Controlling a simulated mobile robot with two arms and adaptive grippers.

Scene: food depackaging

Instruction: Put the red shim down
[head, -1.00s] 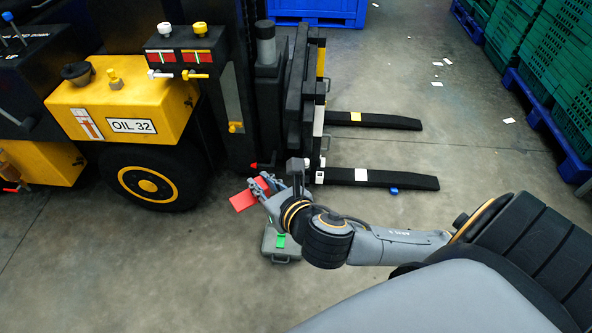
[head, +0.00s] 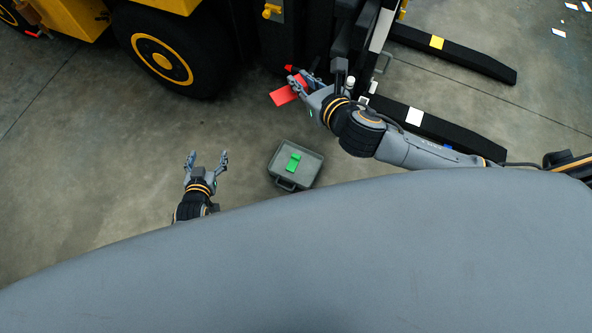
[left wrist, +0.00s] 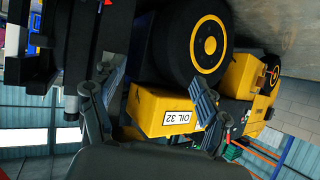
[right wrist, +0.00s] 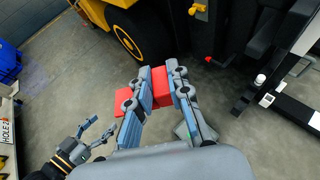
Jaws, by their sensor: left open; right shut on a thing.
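The red shim (head: 284,96) is held in my right gripper (head: 302,84), above the floor beside the forklift mast. In the right wrist view the red shim (right wrist: 161,86) sits between the two fingers of my right gripper (right wrist: 156,92). My left gripper (head: 207,161) is open and empty, low over the floor to the left of a grey tray. A green block (head: 293,163) lies in the grey tray (head: 312,172) on the floor, below and apart from the red shim.
The forklift's black wheel (head: 165,58) and its mast stand just beyond my right gripper. Two black forks (head: 470,62) reach out to the right. The floor (head: 110,170) left of my left gripper is clear.

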